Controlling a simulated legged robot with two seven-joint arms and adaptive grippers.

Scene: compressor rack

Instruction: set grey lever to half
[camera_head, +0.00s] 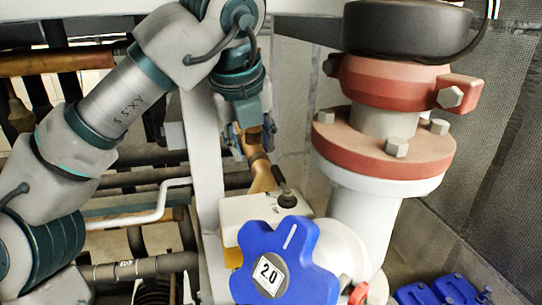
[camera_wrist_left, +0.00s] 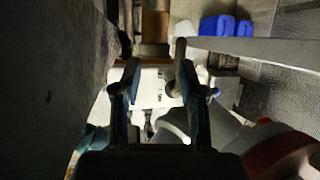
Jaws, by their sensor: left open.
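The grey lever (camera_head: 281,180) is a short, dark stick on a round black base. It rises, tilted toward the upper left, from the top of a white box (camera_head: 240,208). My left gripper (camera_head: 251,143) is above and behind the box, pointing down, apart from the lever. In the left wrist view its two fingers (camera_wrist_left: 157,72) are spread with nothing held between them. The white box (camera_wrist_left: 150,92) shows below and between them. A grey stick, probably the lever (camera_wrist_left: 180,47), shows by the right finger, which partly hides it. My right gripper is not in view.
A blue star-shaped knob (camera_head: 290,255) labelled 2.0 stands in front of the box. A red and white flanged pipe (camera_head: 385,150) rises close on the right. A pale upright post (camera_head: 205,150) stands left of the gripper. Blue objects (camera_head: 445,290) lie at lower right.

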